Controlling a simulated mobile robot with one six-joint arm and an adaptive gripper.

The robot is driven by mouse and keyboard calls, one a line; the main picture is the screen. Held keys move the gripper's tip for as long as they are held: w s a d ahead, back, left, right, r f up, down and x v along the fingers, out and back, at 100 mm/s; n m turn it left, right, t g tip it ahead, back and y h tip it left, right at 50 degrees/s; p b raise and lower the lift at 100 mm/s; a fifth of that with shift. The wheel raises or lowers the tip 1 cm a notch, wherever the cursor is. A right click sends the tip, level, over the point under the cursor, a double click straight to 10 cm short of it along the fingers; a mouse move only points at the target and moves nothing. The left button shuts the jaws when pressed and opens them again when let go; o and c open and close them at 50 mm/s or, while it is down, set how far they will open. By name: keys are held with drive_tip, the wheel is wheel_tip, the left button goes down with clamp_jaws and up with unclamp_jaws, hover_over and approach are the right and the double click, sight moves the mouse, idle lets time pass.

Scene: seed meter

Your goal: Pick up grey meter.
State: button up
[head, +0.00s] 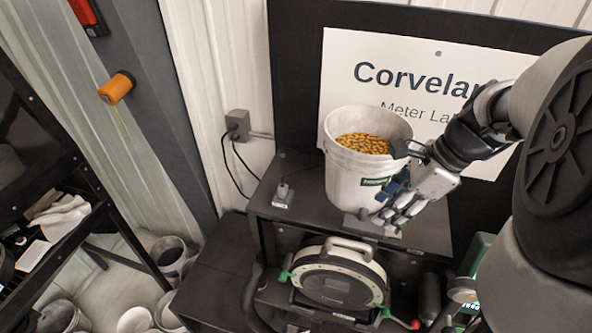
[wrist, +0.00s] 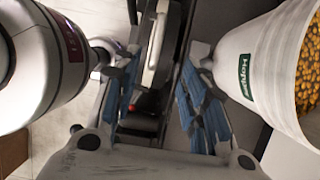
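The grey meter (head: 335,277) is a round, pale grey drum with a dark centre and a handle on top. It sits low under the black bench in the head view, with green clips at its sides. In the wrist view a pale curved part, probably its handle (wrist: 158,45), shows beyond the fingers. My gripper (head: 398,208) hangs in front of the white bucket, above and to the right of the meter. In the wrist view my gripper (wrist: 163,105) has its blue-padded fingers apart with nothing held between them. The meter's lower right side is partly hidden.
A red-knobbed lever (head: 414,324) is low right. A dark hose (head: 250,298) hangs left of the meter.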

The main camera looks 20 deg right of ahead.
drive_tip(key=b, duration=0.2)
approach(347, 241)
drive_tip(key=x, duration=0.5)
drive_tip(key=shift+s+d+f, duration=0.1)
drive_tip(key=shift+d, duration=0.25)
drive_tip(key=shift+a+x, duration=0.15)
drive_tip(key=shift+x, duration=1.4)
drive_tip(key=shift+a+x, duration=0.15)
drive_tip(key=shift+x, duration=1.4)
clamp_jaws()
drive_tip(key=shift+d+r, duration=0.1)
drive_tip(key=shift+r, duration=0.2)
